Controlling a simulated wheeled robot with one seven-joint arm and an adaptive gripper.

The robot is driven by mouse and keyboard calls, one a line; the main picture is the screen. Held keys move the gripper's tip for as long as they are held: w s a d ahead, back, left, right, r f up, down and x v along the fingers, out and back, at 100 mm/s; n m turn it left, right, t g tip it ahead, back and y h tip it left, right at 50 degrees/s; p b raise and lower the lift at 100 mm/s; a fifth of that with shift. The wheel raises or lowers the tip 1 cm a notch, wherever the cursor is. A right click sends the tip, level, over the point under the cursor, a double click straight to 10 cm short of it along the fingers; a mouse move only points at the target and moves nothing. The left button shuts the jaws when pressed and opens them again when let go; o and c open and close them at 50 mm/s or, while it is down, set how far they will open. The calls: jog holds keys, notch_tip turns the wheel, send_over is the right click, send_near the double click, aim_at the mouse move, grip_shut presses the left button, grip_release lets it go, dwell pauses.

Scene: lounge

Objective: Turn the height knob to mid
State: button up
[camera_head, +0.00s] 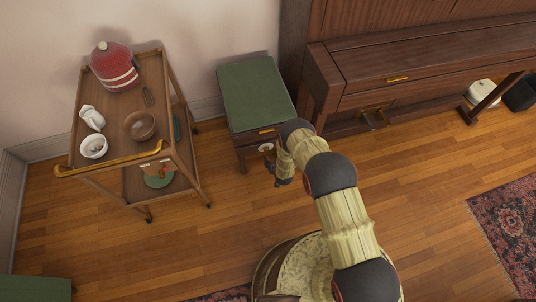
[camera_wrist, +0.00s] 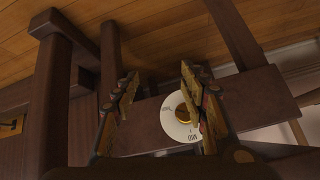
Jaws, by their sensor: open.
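The height knob is a brass knob (camera_wrist: 183,114) on a white dial (camera_wrist: 172,127) on the dark wooden side of the bench. "MID" is legible on the dial's lower part; other marking is too small to read, and I cannot tell the setting. The bench has a green cushion (camera_head: 255,92); its dial (camera_head: 266,147) also shows in the head view. My gripper (camera_wrist: 160,84) is open in front of the dial, its fingers apart. The right finger covers the dial's right side in the wrist view. I cannot tell whether it touches the knob.
A wooden piano (camera_head: 430,62) stands to the right of the bench. A wooden cart (camera_head: 130,150) with a red-striped cosy, jug and bowls stands at left. The floor (camera_head: 420,185) at right is clear up to a patterned rug (camera_head: 510,225).

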jog(key=f+t, duration=0.2)
jog(key=m+t+y, duration=0.2)
jog(key=t+y, duration=0.1)
jog(key=t, duration=0.4)
send_near(267, 151)
jog(key=shift+b+x, duration=1.55)
jog(key=shift+x, duration=2.65)
jog(key=shift+r, duration=0.2)
jog(key=shift+c, duration=0.4)
grip_shut()
